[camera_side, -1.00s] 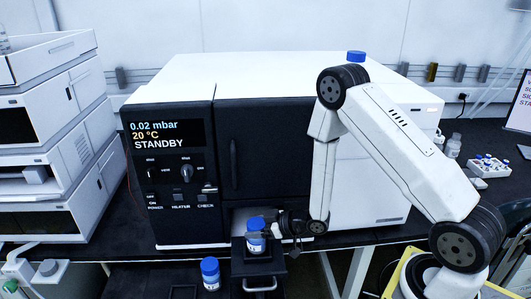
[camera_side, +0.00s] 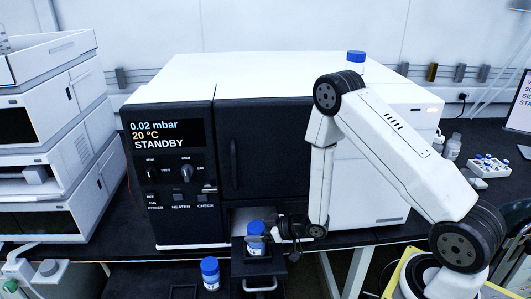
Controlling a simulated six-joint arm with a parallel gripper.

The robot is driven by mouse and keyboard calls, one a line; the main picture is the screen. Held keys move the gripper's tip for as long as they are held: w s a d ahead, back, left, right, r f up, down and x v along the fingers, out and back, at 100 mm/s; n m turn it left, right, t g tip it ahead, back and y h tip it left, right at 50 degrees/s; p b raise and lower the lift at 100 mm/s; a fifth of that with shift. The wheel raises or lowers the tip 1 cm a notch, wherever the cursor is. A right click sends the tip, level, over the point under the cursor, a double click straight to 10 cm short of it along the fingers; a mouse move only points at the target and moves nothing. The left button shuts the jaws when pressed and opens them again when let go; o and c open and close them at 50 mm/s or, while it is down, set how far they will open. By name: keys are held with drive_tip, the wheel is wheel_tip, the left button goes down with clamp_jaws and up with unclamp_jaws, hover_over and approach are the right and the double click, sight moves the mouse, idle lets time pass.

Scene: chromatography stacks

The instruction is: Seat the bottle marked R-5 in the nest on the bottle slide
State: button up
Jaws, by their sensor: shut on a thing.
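A blue-capped bottle (camera_side: 257,243) stands upright at the black bottle slide (camera_side: 238,257), below the dark door of the instrument. My gripper (camera_side: 268,230) comes in from the right and is shut on this bottle near its cap. The bottle's lower end is at the level of the slide's top. I cannot tell whether its base touches the nest, which is mostly hidden by the bottle. Its label is too small to read, so the R-5 mark cannot be confirmed.
A second blue-capped bottle (camera_side: 210,274) stands lower left of the slide. A metal handle (camera_side: 261,289) is on the slide's front. The instrument (camera_side: 180,175) rises close behind. Another blue-capped bottle (camera_side: 356,58) shows behind my arm. A white tray of small vials (camera_side: 489,167) sits far right.

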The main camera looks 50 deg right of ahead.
drive_tip(key=shift+f, duration=0.3)
drive_tip(key=o, duration=1.3)
drive_tip(key=shift+s, duration=0.1)
drive_tip(key=shift+v, duration=3.8)
drive_tip(key=shift+d, duration=0.1)
drive_tip(key=s+a+r+m+g+h, duration=0.1)
drive_tip(key=s+r+g, duration=0.2)
drive_tip(key=r, duration=0.1)
drive_tip(key=s+a+r+m+g+h, duration=0.1)
drive_tip(key=s+r+m+g+h, duration=0.1)
drive_tip(key=s+r+g, duration=0.1)
drive_tip(key=s+a+r+m+g+h, duration=0.1)
drive_tip(key=s+r+g+h, duration=0.1)
drive_tip(key=r, duration=0.3)
drive_tip(key=shift+s+m+g, duration=0.4)
drive_tip(key=shift+s+g, duration=0.05)
drive_tip(key=shift+g, duration=0.35)
